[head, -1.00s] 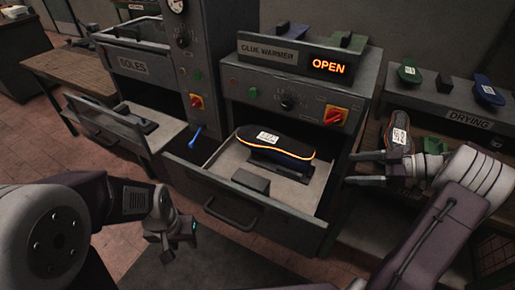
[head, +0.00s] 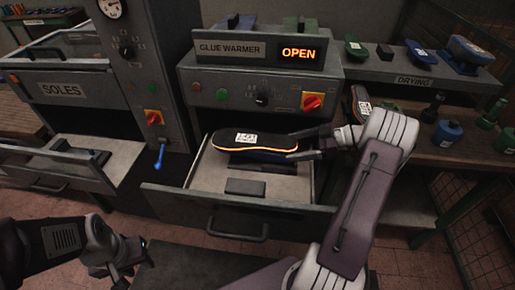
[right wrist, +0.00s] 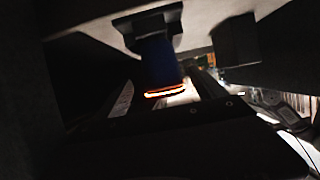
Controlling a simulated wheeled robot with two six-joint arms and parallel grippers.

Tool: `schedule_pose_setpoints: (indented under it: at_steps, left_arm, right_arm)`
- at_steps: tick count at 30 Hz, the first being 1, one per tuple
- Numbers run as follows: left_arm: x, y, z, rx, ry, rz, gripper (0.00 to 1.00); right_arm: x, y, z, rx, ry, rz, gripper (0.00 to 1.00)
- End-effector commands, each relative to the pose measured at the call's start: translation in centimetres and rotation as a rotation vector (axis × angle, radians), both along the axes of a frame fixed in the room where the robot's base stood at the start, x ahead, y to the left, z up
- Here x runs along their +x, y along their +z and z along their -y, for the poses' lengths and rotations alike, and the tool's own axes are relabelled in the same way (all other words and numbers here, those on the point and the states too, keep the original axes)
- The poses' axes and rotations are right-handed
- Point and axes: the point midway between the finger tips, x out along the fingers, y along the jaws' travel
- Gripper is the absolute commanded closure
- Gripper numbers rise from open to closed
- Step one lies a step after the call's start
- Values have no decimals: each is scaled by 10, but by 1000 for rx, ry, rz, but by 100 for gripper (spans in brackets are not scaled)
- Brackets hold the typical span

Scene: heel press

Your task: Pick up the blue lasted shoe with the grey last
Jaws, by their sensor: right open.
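The lasted shoe lies sole-up in the open drawer of the glue warmer, with a dark sole (head: 245,141), a white label and a glowing orange edge. Its dark blue upper (head: 250,156) is mostly hidden below. In the right wrist view the blue upper (right wrist: 155,62) meets a grey block (right wrist: 147,26), probably the last or its stand. My right gripper (head: 293,146) is open at the right end of the shoe, its fingers close to it; I cannot tell whether they touch. My left gripper (head: 128,263) hangs empty at the lower left, away from the shoe; its opening is unclear.
The drawer (head: 243,208) has raised walls and holds a small dark block (head: 245,187). The glue warmer (head: 260,75) stands behind, its sign reading OPEN. The soles drawer (head: 60,160) is at left.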

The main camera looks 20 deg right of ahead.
Motion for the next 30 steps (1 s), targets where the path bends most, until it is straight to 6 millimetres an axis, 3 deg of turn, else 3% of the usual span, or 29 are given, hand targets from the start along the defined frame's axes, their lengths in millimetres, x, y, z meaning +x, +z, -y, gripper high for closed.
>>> schedule_pose_setpoints:
  at_steps: [6, 13, 21, 23, 30]
  left_arm:
    - [0, 1, 0, 0, 0, 0, 64]
    - [0, 4, 0, 0, 0, 0, 64]
    - [0, 4, 0, 0, 0, 0, 64]
    - [0, 4, 0, 0, 0, 0, 64]
    - [0, 4, 0, 0, 0, 0, 64]
  right_arm:
    - [8, -7, -16, 2, 1, -1, 20]
    - [25, -23, -48, 2, 2, -3, 20]
    - [29, -26, -54, -1, 1, -1, 20]
    - [29, -26, -54, -1, 1, -1, 31]
    - [29, -26, -54, 0, 1, -2, 98]
